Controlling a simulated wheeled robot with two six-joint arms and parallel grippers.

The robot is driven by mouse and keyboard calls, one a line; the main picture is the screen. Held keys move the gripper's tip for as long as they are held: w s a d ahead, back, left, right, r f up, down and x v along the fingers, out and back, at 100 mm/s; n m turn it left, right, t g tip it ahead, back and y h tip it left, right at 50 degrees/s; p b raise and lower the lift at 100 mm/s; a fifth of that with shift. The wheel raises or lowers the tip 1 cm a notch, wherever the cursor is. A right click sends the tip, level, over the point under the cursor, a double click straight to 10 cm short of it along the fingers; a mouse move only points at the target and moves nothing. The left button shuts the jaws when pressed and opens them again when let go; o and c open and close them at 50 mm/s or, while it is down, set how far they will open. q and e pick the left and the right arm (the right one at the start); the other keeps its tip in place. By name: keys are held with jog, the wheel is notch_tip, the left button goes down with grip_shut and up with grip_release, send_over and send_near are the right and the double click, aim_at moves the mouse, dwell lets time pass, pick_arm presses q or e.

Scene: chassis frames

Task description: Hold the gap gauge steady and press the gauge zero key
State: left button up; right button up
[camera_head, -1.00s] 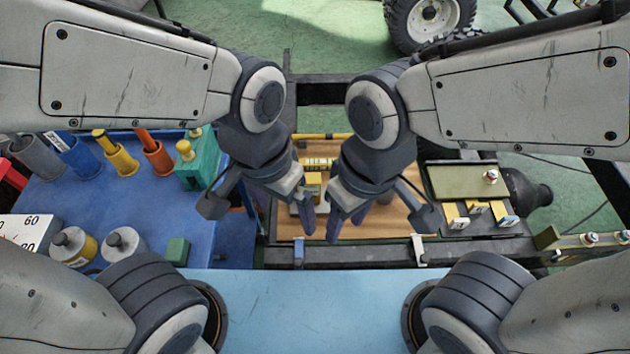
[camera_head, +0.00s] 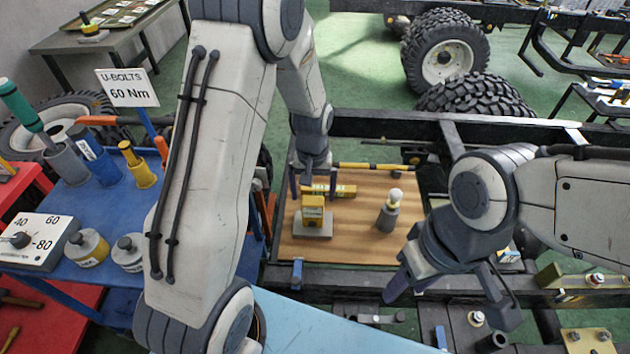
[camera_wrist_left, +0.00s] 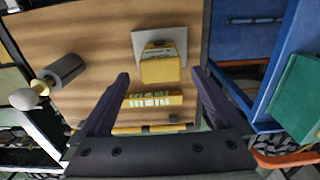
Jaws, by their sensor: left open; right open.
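A yellow box-shaped gauge (camera_head: 313,207), which I take to be the gap gauge, stands on a grey base plate (camera_head: 313,228) on the wooden board (camera_head: 355,245). It also shows in the left wrist view (camera_wrist_left: 160,66). No zero key can be made out. A yellow bar with markings (camera_wrist_left: 153,99) lies just behind it. My left gripper (camera_head: 312,184) is open and empty above the bar, pointing down at the gauge. Its fingers (camera_wrist_left: 160,76) appear on either side of the gauge, not visibly touching it. My right gripper (camera_head: 408,278) is open and empty at the board's front right.
A grey cylinder with a white knob (camera_head: 388,214) stands on the board right of the gauge. A yellow-and-black rod (camera_head: 372,166) runs along the back. Dark chassis rails (camera_head: 400,126) surround the board. A blue bench (camera_head: 110,200) with tools is at left.

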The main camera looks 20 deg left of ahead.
aim_at(312, 201)
pick_arm(q)
notch_tip(312, 201, down, 6)
jog(key=shift+f, duration=0.15)
pick_arm(e)
jog(key=shift+r, duration=0.2)
pick_arm(q)
jog(key=c, duration=1.5)
pick_arm(e)
grip_shut()
dwell(1.3)
